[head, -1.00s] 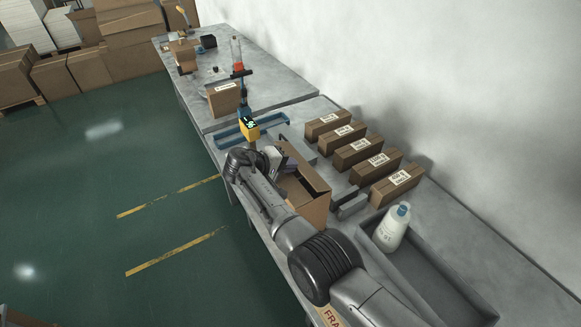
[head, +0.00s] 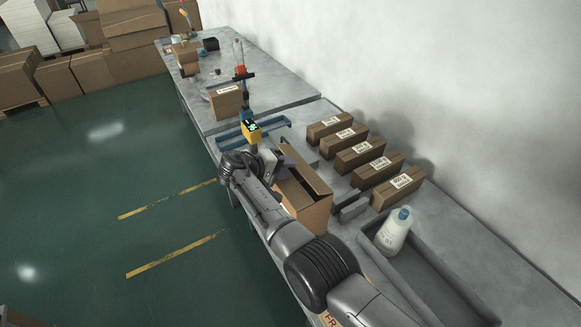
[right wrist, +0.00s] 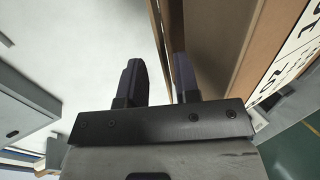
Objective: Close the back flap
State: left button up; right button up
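The cardboard box (head: 311,215) stands on the grey bench with its top at least partly open. A long brown flap (head: 309,172) shows along its right side. My right arm crosses in front of the box and hides its left side. My right gripper (head: 279,163) is at the box's far end, close to the flaps there. In the right wrist view its two dark fingers (right wrist: 158,82) are apart. A thin brown cardboard edge (right wrist: 157,35) runs between them, and a wider cardboard face (right wrist: 207,45) is beside the right finger. I cannot tell whether they touch. My left gripper is out of view.
Several labelled brown boxes (head: 360,153) stand in a row along the wall side. A white bottle (head: 393,232) stands in a grey tray (head: 452,285) at the near right. A blue frame (head: 236,131) and a yellow device (head: 251,130) are just beyond the box.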

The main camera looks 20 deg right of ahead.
jog(key=b+v, duration=0.2)
jog(key=v, duration=0.9)
jog(key=shift+a+r, duration=0.2)
jog(key=shift+a, duration=0.15)
jog(key=shift+c, duration=0.4)
